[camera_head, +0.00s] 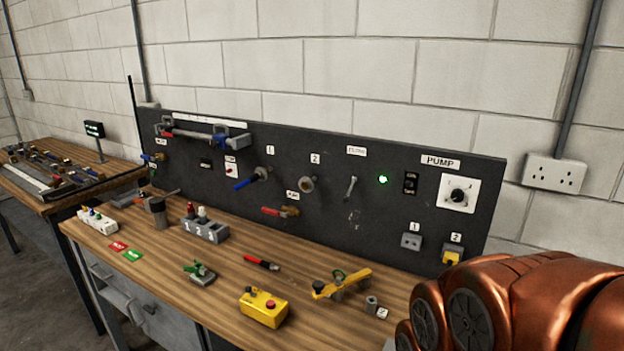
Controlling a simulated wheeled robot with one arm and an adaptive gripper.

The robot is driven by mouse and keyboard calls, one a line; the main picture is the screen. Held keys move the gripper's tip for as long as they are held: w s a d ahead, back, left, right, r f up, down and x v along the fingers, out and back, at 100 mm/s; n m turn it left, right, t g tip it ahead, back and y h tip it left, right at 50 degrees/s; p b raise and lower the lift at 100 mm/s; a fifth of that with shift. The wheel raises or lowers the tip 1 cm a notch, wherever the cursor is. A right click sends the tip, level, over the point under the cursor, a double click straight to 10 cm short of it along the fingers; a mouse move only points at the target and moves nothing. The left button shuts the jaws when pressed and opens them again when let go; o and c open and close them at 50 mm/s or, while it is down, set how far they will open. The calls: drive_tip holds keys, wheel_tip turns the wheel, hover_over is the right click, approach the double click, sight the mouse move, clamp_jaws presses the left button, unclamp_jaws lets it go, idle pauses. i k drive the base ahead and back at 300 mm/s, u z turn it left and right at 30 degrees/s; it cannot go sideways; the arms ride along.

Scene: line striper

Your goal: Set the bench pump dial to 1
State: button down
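The pump dial (457,195) is a black round knob on a white square plate, below the PUMP label (440,161) at the right end of the dark upright panel (340,225). Its scale marks and pointer are too small to read. My copper-coloured arm fills the lower right corner, below and right of the dial and apart from it. My gripper is not in view.
A black switch (411,183) and a lit green lamp (383,180) sit left of the dial. Numbered sockets (411,241) are below. The wooden bench (230,270) holds a yellow box (264,308), a yellow-handled tool (341,284) and a red marker (262,263).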

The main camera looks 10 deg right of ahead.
sight(458, 195)
drive_tip(key=u, duration=1.2)
drive_tip(key=k, duration=0.7)
drive_tip(key=z, duration=1.05)
drive_tip(key=i, duration=0.45)
drive_tip(key=u, duration=0.15)
